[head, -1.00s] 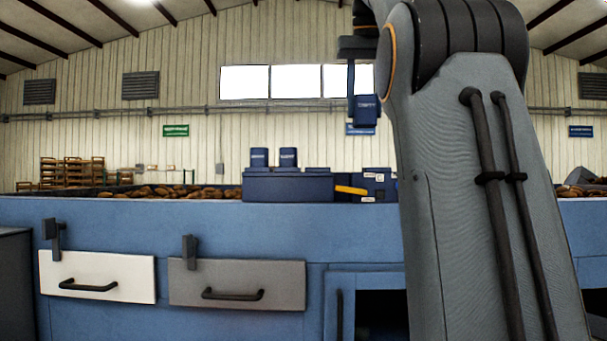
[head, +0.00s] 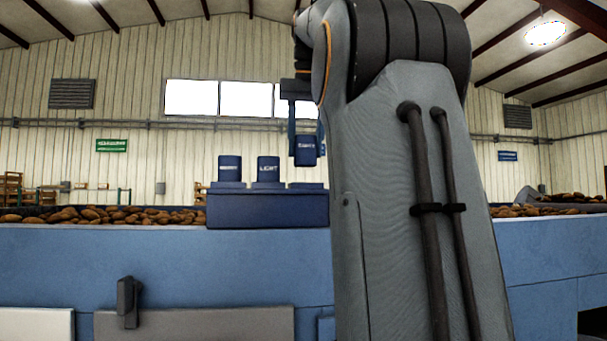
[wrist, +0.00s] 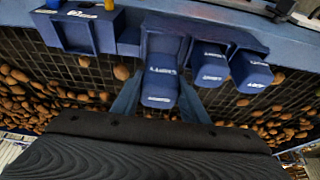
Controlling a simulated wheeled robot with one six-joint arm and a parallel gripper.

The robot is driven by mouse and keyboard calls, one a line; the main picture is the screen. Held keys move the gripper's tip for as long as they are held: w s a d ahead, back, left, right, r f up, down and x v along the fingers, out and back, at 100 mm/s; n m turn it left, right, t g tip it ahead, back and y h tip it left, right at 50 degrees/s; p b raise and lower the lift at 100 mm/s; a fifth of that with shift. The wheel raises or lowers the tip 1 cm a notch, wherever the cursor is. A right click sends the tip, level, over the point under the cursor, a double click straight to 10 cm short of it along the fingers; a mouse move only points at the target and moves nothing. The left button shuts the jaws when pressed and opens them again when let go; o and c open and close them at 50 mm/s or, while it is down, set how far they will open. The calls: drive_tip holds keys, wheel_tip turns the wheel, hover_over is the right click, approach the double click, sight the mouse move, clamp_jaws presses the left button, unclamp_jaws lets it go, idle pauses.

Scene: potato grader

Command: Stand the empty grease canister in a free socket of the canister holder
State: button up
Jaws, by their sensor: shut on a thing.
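My gripper (head: 304,128) is shut on a dark blue canister (head: 305,152), which hangs upright with a small white label that is hard to read. The canister holder (head: 266,209) is a dark blue box on the blue machine's top edge. Two similar canisters stand in it: a left one (head: 230,169) and a middle one marked LIGHT (head: 268,170). The held canister is above the holder's right end, with a visible gap below it in the head view. In the wrist view, the held canister (wrist: 160,88) is between my two fingers, beside the two standing canisters (wrist: 210,66).
Potatoes (head: 110,214) lie on the grader bed behind the blue machine wall (head: 150,260). A blue box with a yellow part (wrist: 82,30) shows in the wrist view, left of the held canister. My arm hides what is right of the holder in the head view.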

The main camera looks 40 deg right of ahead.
sight(305, 165)
drive_tip(key=shift+f, duration=2.55)
drive_tip(key=shift+f, duration=0.1)
drive_tip(key=o, duration=1.1)
drive_tip(key=shift+s, duration=0.1)
drive_tip(key=v, duration=1.2)
drive_tip(key=shift+a+p, duration=0.1)
drive_tip(key=shift+p, duration=0.25)
